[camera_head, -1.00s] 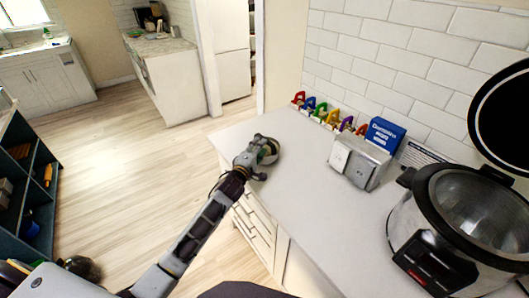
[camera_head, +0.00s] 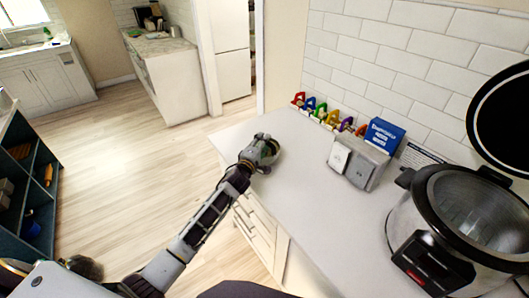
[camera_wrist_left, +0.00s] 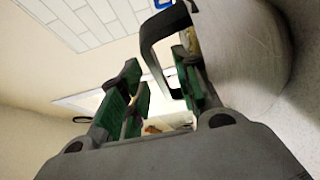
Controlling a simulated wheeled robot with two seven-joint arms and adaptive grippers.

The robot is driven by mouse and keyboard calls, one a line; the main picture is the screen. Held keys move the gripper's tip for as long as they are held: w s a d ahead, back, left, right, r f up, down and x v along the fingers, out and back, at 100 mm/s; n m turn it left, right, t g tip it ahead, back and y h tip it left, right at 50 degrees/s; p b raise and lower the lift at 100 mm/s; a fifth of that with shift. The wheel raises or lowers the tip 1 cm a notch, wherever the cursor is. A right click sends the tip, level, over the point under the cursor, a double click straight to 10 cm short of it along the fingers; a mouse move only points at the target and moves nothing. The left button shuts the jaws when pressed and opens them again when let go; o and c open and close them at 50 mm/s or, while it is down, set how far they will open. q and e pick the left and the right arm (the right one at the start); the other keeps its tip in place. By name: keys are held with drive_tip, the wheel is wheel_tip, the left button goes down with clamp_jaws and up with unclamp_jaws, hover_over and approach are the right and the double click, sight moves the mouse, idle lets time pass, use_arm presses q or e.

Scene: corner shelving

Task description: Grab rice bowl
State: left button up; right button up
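I cannot make out a separate rice bowl in either view. A rice cooker (camera_head: 440,235) stands at the right of the white counter with its black lid (camera_head: 503,118) raised. Its round opening (camera_head: 480,207) faces up, and I cannot tell what is inside. My left gripper (camera_head: 268,148) is over the counter's left end, well left of the cooker. In the left wrist view its green-padded fingers (camera_wrist_left: 158,98) stand apart with nothing visible between them. A large pale rounded shape (camera_wrist_left: 243,55) and a dark loop beside it also show there; I cannot tell what they are. My right gripper is not in view.
A grey-white box (camera_head: 357,163) and a blue box (camera_head: 383,135) stand by the tiled wall, beside a row of colourful small items (camera_head: 328,116). The counter's middle (camera_head: 305,190) is clear. A dark shelf (camera_head: 25,180) stands at the left, with open floor between.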

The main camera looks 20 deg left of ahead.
use_arm(q)
drive_tip(key=shift+w+d, duration=0.15)
drive_tip(key=shift+w, duration=0.7)
clamp_jaws()
drive_tip(key=shift+f, duration=0.1)
